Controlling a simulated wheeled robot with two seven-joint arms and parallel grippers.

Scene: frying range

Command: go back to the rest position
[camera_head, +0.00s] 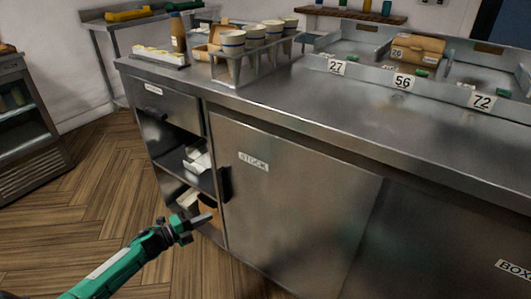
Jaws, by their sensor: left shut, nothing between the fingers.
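My left gripper (203,218) shows at the lower left, at the end of my green arm that comes in from the bottom left. It is shut and empty. It appears in front of the open shelves of the steel counter (300,105), below the counter top. I cannot tell how far it is from the cabinet. My right gripper is not in view.
A cup rack (237,76) with several cups stands at the counter's back left. Trays with number tags (403,81) run along the back right; one holds a cardboard box (417,50). The wooden floor (75,225) at left is clear.

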